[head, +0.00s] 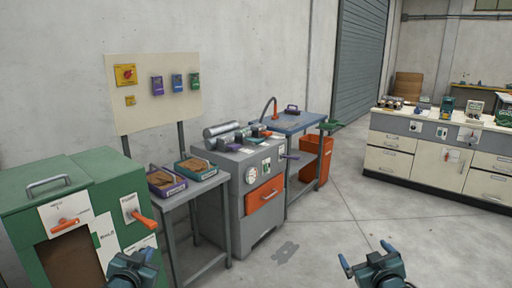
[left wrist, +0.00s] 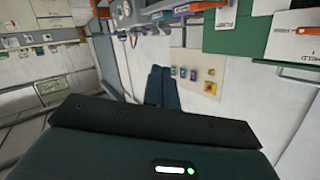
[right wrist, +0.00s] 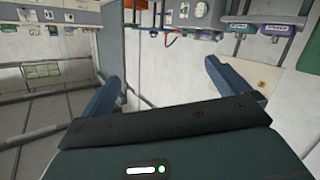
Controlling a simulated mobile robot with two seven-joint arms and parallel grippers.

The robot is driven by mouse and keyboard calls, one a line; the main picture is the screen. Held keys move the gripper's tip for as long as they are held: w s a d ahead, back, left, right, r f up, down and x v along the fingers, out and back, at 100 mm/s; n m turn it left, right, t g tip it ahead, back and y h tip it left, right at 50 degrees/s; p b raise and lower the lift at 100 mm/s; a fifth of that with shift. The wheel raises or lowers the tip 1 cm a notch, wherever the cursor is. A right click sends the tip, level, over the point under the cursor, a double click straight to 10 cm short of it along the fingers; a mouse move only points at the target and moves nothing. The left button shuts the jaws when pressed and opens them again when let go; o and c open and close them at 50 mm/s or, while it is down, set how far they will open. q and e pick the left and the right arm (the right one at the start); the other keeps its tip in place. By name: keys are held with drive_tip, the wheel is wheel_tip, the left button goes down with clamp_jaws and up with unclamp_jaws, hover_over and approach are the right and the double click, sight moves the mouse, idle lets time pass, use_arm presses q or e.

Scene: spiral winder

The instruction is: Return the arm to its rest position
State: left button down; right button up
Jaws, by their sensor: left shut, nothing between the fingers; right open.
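My left gripper (head: 146,254) is at the bottom left of the head view, in front of the green machine. In the left wrist view its two fingers (left wrist: 162,88) lie together with nothing between them. My right gripper (head: 367,255) is at the bottom right of the head view, over bare floor. Its fingers are spread wide and empty, as the right wrist view (right wrist: 170,90) also shows. Neither gripper appears to touch anything. Most of both arms is out of view. The grey winder machine (head: 240,196) stands beyond the grippers, with a metal roller (head: 222,128) on top.
The green cabinet machine (head: 85,170) with orange levers stands close at left. A side table (head: 200,186) holds two trays. A blue-topped table (head: 298,122) and orange bin (head: 316,158) stand behind. A cream workbench (head: 395,155) is at right. The floor between is clear.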

use_arm(q)
drive_tip(key=s+d+f+g+h, duration=0.1)
drive_tip(key=s+d+f, duration=0.3)
drive_tip(key=s, duration=0.6)
drive_tip(key=s+d+f+g+h, duration=0.1)
drive_tip(key=s+d+f, duration=0.4)
drive_tip(key=s, duration=0.6)
drive_tip(key=s+d+f+g+h, duration=0.1)
drive_tip(key=s+d+f, duration=0.4)
drive_tip(key=s, duration=0.5)
drive_tip(key=shift+s+d+n+g, duration=0.3)
drive_tip(key=shift+s+g, duration=0.05)
drive_tip(key=shift+g, duration=0.55)
use_arm(e)
drive_tip(key=s+a+f+g+y, duration=0.1)
drive_tip(key=s+a+f, duration=0.3)
drive_tip(key=s, duration=0.6)
drive_tip(key=s+a+f+g+y, duration=0.1)
drive_tip(key=s+a+f, duration=0.4)
drive_tip(key=s, duration=0.6)
drive_tip(key=s+a+f+g+y, duration=0.1)
drive_tip(key=s+a+f, duration=0.4)
drive_tip(key=s, duration=0.5)
drive_tip(key=shift+s+a+m+g, duration=0.3)
drive_tip(key=shift+s+g, duration=0.05)
drive_tip(key=shift+g, duration=0.55)
